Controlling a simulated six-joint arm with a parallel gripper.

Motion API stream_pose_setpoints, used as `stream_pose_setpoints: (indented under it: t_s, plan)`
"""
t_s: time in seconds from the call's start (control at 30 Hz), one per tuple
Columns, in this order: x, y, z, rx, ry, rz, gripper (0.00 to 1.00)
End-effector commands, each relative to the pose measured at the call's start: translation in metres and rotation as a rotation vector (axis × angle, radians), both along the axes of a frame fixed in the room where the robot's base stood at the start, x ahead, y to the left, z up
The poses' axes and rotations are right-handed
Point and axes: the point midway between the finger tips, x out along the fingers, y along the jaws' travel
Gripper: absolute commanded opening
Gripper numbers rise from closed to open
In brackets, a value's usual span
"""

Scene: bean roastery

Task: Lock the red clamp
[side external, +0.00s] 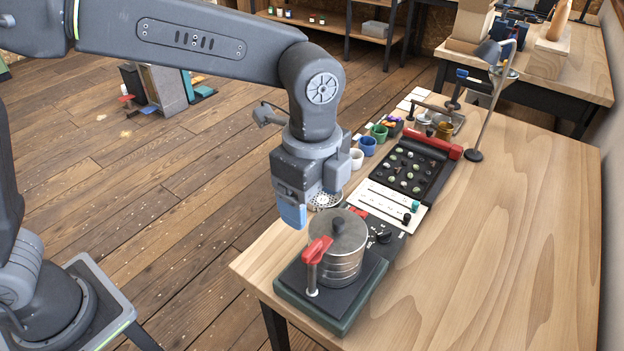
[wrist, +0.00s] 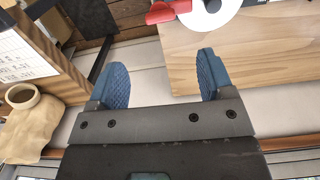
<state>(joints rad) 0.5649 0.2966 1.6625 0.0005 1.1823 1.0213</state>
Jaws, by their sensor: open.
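The red clamp (side external: 317,250) has a red lever head on a silver post. It stands at the front left of a metal canister (side external: 341,262) with a round lid and dark knob, on a dark green-edged base (side external: 332,318). The lever head lies close against the canister's rim; whether it touches is unclear. My gripper (side external: 292,215) hangs above and to the left of the canister, apart from the clamp. In the wrist view my gripper (wrist: 162,80) has two blue fingers spread with nothing between them. A red piece (wrist: 168,11) beside a pale disc shows at that view's top edge.
Behind the canister are a white panel with sliders (side external: 385,207), a black tray of beans (side external: 412,170) with a red bar, and several small cups. A lamp stand (side external: 474,155) stands farther back. The wooden table (side external: 510,240) is clear on the right.

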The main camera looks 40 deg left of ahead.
Motion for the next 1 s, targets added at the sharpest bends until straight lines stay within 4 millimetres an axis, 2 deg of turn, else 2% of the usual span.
stream_pose_setpoints:
  t_s: [0.1,0.2,0.57,0.67,0.77,0.87,1.0]
  plan:
    - [0.001,0.0,0.016,-0.001,-0.002,0.0,0.74]
    - [0.0,0.0,0.023,0.0,-0.001,0.0,0.74]
    - [0.0,0.0,0.027,0.0,0.0,0.0,0.74]
    - [-0.001,0.006,0.03,-0.005,-0.009,0.028,0.74]
    - [-0.004,0.027,0.041,-0.024,-0.037,0.132,0.74]
    - [-0.013,0.062,0.056,-0.059,-0.086,0.318,0.74]
    - [-0.037,0.117,0.069,-0.126,-0.165,0.639,0.74]
